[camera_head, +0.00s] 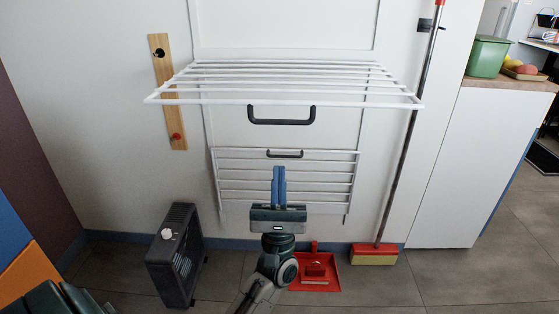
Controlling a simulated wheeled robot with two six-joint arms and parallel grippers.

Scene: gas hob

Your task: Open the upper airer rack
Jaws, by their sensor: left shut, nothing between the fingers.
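The upper airer rack (290,103) is white, with several bars, and juts out from the white wall panel roughly level. Its black handle (281,121) hangs below the front bar. The lower rack (230,172) lies close to the panel beneath it, with its own black handle (285,154). My left gripper (279,172) has blue fingers pointing up, closed together and empty. In the picture its tips are just below the lower handle and well below the upper handle; I cannot tell the gap in depth. My right gripper is out of view.
A dark heater (176,256) stands on the floor at left. A red dustpan (316,273) and a broom (374,254) are at right. A wooden strip (160,90) is on the wall. A green bin (487,57) stands on the counter at right. The tiled floor is open at lower right.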

